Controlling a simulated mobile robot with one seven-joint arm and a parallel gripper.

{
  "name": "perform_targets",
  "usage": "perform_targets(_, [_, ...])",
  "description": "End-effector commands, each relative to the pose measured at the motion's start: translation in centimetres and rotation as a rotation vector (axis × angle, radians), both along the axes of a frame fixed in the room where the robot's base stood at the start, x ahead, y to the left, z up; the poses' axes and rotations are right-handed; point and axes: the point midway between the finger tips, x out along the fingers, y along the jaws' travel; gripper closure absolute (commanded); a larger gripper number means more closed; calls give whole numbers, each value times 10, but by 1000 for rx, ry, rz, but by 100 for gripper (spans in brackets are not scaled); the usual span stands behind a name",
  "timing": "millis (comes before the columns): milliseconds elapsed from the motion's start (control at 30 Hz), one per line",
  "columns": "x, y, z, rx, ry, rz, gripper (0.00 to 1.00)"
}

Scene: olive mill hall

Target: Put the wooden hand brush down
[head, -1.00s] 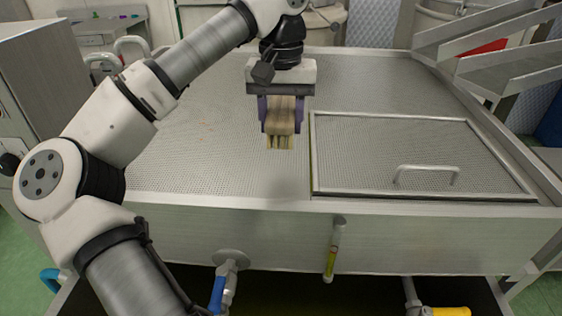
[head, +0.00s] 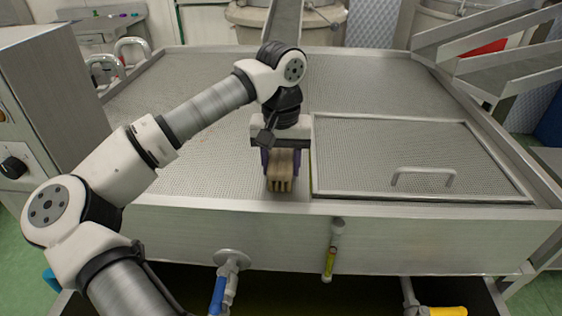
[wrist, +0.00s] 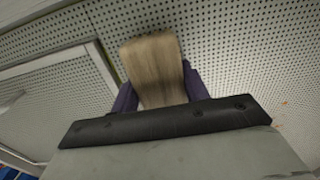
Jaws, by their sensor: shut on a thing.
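The wooden hand brush (head: 282,170) is between the purple fingers of my gripper (head: 281,162), near the front edge of the perforated metal surface (head: 200,165). My gripper is shut on it and points down. The brush's bristle tufts face the front in the head view. In the wrist view the brush's wooden back (wrist: 153,70) shows between the two purple fingers (wrist: 155,92), over the perforated metal. The brush is at or very close to the surface; I cannot tell whether it touches.
A framed mesh lid (head: 400,160) with a bar handle (head: 424,178) lies just right of the brush. Sloping metal chutes (head: 500,45) stand at the back right. The perforated surface left of the brush is clear.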

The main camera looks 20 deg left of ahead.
Motion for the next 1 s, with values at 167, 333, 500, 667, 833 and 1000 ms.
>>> perform_targets(167, [0, 0, -3, 0, 0, 0, 45])
perform_targets(333, [0, 0, -3, 0, 0, 0, 33])
perform_targets(500, [0, 0, -2, 0, 0, 0, 33])
perform_targets(667, [0, 0, 5, 1, -1, 1, 33])
perform_targets(833, [1, 0, 36, 4, -2, 2, 33])
perform_targets(1000, [1, 0, 74, 2, -2, 2, 33])
